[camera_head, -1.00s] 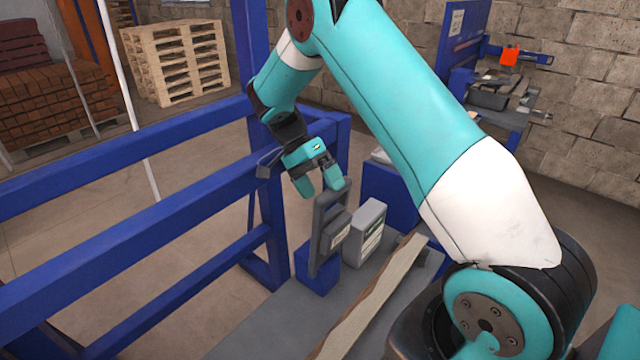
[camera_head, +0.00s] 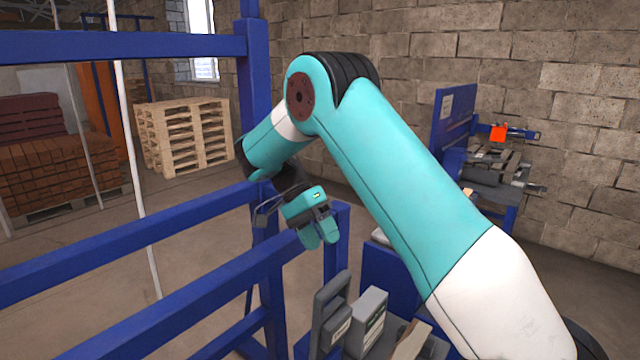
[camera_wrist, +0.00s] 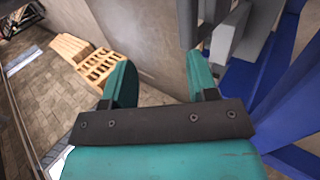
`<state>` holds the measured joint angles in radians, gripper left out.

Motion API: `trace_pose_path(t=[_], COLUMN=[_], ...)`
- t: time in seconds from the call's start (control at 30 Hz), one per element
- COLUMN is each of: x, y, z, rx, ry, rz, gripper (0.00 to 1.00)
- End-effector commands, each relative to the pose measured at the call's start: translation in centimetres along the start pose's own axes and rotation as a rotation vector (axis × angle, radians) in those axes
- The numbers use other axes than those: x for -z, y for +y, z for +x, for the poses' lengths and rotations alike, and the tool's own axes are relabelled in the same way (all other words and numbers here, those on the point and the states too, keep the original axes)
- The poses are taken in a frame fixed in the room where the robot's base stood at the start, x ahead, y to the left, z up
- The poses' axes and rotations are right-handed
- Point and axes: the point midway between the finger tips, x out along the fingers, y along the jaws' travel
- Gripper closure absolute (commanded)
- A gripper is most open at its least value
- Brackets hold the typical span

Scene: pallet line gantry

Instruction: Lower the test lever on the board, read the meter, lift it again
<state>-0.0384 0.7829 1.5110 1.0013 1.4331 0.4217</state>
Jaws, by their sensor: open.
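A grey frame-like lever (camera_head: 323,309) stands upright at the bottom of the head view, with a pale label plate (camera_head: 341,332) beside its lower part. To its right is a grey box with a white label (camera_head: 371,320), perhaps the meter; no reading is legible. My gripper (camera_head: 320,243) is open and empty, fingers down, above and slightly left of the lever, apart from it. In the wrist view my two teal fingers (camera_wrist: 163,82) are spread with nothing between them. A grey part (camera_wrist: 225,45) lies beyond the right finger; I cannot tell which part.
Blue rails (camera_head: 120,255) and a blue post (camera_head: 262,130) stand left of and behind my gripper. A blue bench with tools (camera_head: 490,175) is at the right by the brick wall. Wooden pallets (camera_head: 185,135) stand far left. A wooden board (camera_head: 412,342) lies right of the grey box.

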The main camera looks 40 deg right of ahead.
Motion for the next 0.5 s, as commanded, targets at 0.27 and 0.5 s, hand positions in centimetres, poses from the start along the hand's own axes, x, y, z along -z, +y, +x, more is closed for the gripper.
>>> trace_pose_path(t=[0.27, 0.5], x=[-0.1, -0.1], y=[4.0, 5.4], z=[-5.2, -6.9], rx=[0.001, 0.000], ry=[-0.001, -0.002], rz=[0.000, 0.001], gripper=[0.47, 0.47])
